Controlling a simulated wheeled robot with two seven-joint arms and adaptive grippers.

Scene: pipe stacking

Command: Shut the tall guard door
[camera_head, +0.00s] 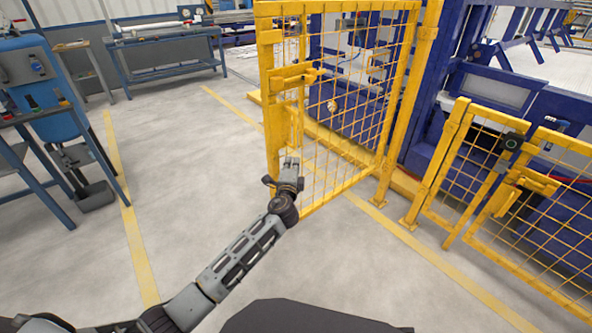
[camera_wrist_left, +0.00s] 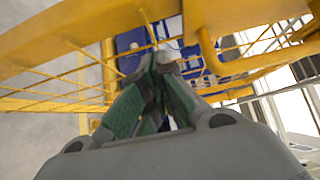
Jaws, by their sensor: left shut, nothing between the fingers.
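The tall guard door (camera_head: 350,110) is a yellow mesh panel in the head view. It stands upright and appears swung out from the fence line. Its yellow latch (camera_head: 290,77) sits on its left upright. My left gripper (camera_head: 291,163) is shut and empty, close to the door's lower left part. I cannot tell whether it touches the door. In the left wrist view the green-padded fingertips (camera_wrist_left: 160,62) are together, with yellow bars and mesh (camera_wrist_left: 70,75) around and behind them. My right gripper is not in view.
A lower yellow mesh gate (camera_head: 530,215) with a handle stands at the right. Blue machinery (camera_head: 460,90) is behind the fence. A workbench (camera_head: 165,60) is at the back left, and a blue stand (camera_head: 50,90) at the left. The grey floor (camera_head: 190,180) between is clear.

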